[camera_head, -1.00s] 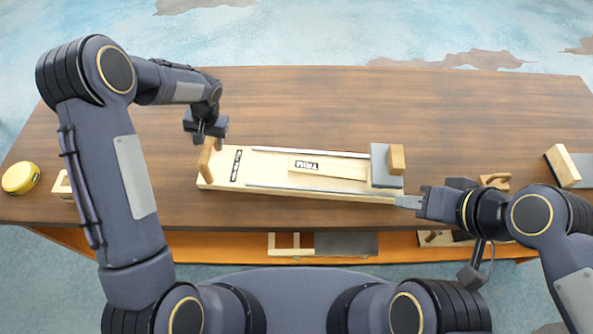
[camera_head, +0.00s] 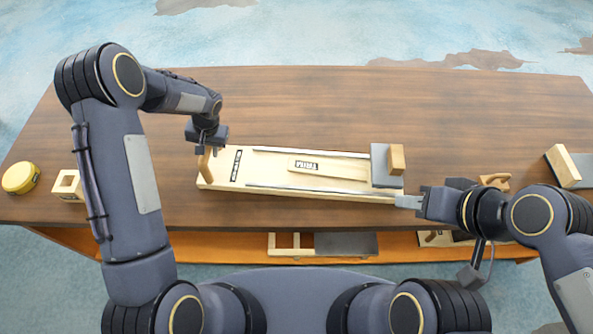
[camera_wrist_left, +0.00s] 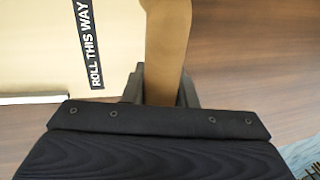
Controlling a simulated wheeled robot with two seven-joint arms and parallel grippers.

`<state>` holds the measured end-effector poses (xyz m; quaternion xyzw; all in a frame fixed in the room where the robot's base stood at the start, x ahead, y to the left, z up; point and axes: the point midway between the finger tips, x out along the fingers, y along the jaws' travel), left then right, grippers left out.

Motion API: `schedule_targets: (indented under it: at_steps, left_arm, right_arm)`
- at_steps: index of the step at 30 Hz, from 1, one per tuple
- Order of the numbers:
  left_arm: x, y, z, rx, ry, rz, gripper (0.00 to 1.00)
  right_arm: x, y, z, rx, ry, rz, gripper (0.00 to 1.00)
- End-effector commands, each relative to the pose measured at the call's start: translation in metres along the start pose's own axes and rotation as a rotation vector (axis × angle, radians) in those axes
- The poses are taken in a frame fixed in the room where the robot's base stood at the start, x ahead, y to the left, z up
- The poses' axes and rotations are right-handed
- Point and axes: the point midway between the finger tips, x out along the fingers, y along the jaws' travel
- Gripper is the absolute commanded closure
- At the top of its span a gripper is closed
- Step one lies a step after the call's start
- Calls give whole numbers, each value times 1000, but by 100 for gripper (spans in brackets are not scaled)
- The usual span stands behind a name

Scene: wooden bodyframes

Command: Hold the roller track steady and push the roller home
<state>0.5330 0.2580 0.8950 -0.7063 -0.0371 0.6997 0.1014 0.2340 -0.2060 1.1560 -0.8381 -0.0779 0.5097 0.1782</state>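The roller track (camera_head: 270,170) is a long pale wooden board with two metal rails, lying on the table. Its left end has an upright brown handle (camera_head: 206,163). Its right end carries a grey plate (camera_head: 380,165) with a wooden block (camera_head: 397,158). I cannot tell which part is the roller. My left gripper (camera_head: 207,145) is at the handle. In the left wrist view its fingers (camera_wrist_left: 162,90) flank the handle (camera_wrist_left: 167,40) closely; whether they press on it is unclear. My right gripper (camera_head: 408,201) is by the track's front right corner; its finger gap is unclear.
A yellow round object (camera_head: 20,177) and a small wooden frame (camera_head: 68,186) stand at the left. A wooden block with grey plate (camera_head: 563,166) and a brown handled piece (camera_head: 495,181) are at the right. The table behind the track is clear.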

Motion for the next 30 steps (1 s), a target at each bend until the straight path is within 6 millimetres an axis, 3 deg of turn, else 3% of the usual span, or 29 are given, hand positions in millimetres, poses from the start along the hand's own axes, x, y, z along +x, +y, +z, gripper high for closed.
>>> schedule_targets:
  at_steps: [5,30]
  left_arm:
    - [0,0,0,0,0,0,100]
    - [1,3,0,0,2,2,100]
  right_arm:
    - [0,0,0,0,0,0,64]
    - [0,0,0,0,0,0,64]
